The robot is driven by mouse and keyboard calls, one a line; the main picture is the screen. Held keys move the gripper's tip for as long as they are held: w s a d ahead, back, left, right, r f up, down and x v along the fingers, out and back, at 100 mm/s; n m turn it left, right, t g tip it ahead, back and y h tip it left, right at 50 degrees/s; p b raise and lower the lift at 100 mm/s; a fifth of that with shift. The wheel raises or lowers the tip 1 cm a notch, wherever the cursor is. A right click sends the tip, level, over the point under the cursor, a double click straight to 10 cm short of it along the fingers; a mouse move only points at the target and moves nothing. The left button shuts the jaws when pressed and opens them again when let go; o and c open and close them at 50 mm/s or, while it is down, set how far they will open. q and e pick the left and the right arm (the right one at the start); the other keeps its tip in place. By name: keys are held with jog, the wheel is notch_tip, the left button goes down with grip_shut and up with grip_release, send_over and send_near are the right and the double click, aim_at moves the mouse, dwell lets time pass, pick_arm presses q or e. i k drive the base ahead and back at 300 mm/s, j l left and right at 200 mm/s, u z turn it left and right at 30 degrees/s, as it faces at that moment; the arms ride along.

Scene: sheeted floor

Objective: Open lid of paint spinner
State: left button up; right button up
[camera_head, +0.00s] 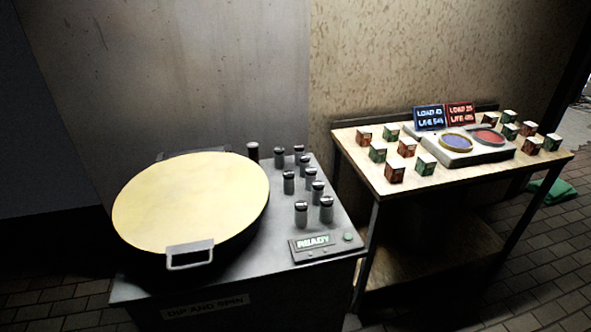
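The paint spinner (130,292) is a grey cabinet at the lower left with a label on its front. Its round, pale yellow lid (190,202) lies flat over the dark drum (245,232) and looks closed. A grey metal handle (190,255) sticks out at the lid's front edge. A small panel (318,246) on the cabinet's front right corner reads READY and has a greenish button (348,237). Neither of my grippers shows in the head view.
Several grey capped bottles (301,213) stand on the cabinet right of the lid. A wooden table (365,150) at the right holds small boxes, a two-pan device (455,157) and two lit displays (428,117). A green cloth (553,190) lies on the tiled floor.

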aim_at(191, 202)
jog(key=i+j, duration=0.35)
jog(key=j, duration=0.15)
jog(key=i+j, duration=0.4)
